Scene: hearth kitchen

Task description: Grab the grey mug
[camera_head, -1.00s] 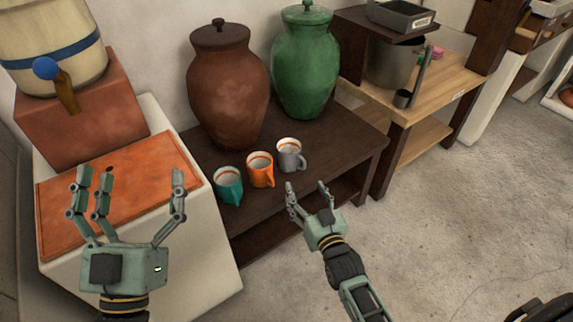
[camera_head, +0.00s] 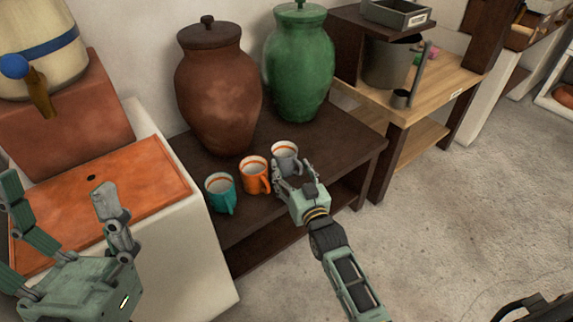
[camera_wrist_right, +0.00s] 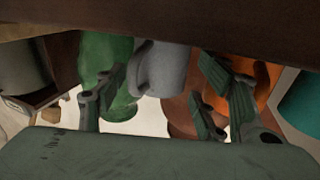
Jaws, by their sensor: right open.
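The grey mug (camera_head: 285,154) stands upright on the dark wooden table (camera_head: 341,146), at the right end of a row of mugs. It also shows in the right wrist view (camera_wrist_right: 162,68), between my open fingers. My right gripper (camera_head: 293,176) is open at the mug's near side, with its fingers partly covering the mug's lower part. Whether a finger touches the mug I cannot tell. In the right wrist view my right gripper (camera_wrist_right: 165,100) has fingers on both sides of the mug. My left gripper (camera_head: 65,215) is open and empty at the lower left, over the orange board.
An orange mug (camera_head: 254,175) stands close left of the grey mug, and a teal mug (camera_head: 219,194) beyond it. A brown lidded jar (camera_head: 217,98) and a green lidded jar (camera_head: 298,65) stand behind.

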